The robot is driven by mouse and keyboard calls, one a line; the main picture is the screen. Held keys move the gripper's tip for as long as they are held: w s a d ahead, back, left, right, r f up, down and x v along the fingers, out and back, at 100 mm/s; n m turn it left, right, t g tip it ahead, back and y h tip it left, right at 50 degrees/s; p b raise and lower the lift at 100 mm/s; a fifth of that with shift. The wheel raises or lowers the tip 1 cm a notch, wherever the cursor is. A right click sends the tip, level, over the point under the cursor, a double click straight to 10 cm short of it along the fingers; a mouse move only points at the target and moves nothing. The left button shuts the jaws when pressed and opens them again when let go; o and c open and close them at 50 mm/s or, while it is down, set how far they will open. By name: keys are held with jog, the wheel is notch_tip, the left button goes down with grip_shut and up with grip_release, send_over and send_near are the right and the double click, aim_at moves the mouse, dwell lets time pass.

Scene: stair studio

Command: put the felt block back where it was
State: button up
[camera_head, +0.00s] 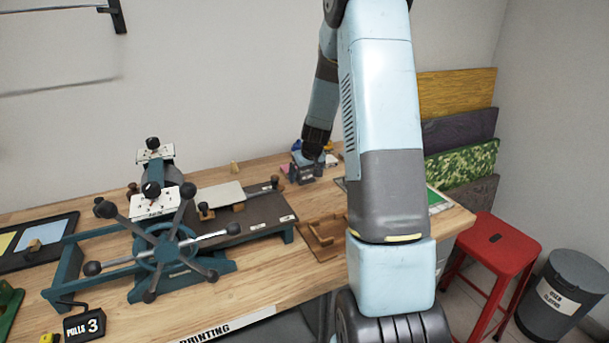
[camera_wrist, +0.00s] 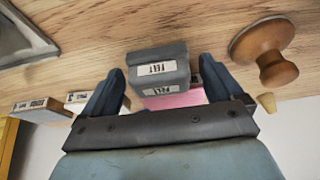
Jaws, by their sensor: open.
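The felt block (camera_wrist: 158,62) is grey-blue with a white label that seems to read FELT. In the wrist view it sits between the two spread fingers of my gripper (camera_wrist: 160,68), with a gap showing on each side. A pink piece (camera_wrist: 178,98) and a second white label show along its lower edge; I cannot tell whether they belong to it. In the head view my gripper (camera_head: 312,157) is low at the back of the wooden bench, over a small dark block-like thing; details there are too small to tell.
A wooden knob (camera_wrist: 265,50) and a small wooden peg (camera_wrist: 267,102) stand to the right in the wrist view. Labelled blocks (camera_wrist: 40,108) lie to the left. In the head view, a press with a spoked wheel (camera_head: 165,247) fills the left bench; a wooden jig (camera_head: 323,235) lies in front.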

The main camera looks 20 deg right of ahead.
jog(key=s+a+r, duration=0.3)
jog(key=s+r, duration=0.2)
jog(key=r, duration=0.5)
jog(key=s+a+r, duration=0.3)
jog(key=s+r, duration=0.3)
jog(key=r, duration=0.3)
jog(key=s+a+r, duration=0.3)
jog(key=s, duration=0.5)
jog(key=s+a+r, duration=0.3)
jog(key=s, duration=0.6)
jog(key=s+a+r+t, duration=0.1)
jog(key=s+a+r, duration=0.2)
jog(key=s, duration=0.6)
jog(key=shift+s+a, duration=0.15)
jog(key=shift+a, duration=0.25)
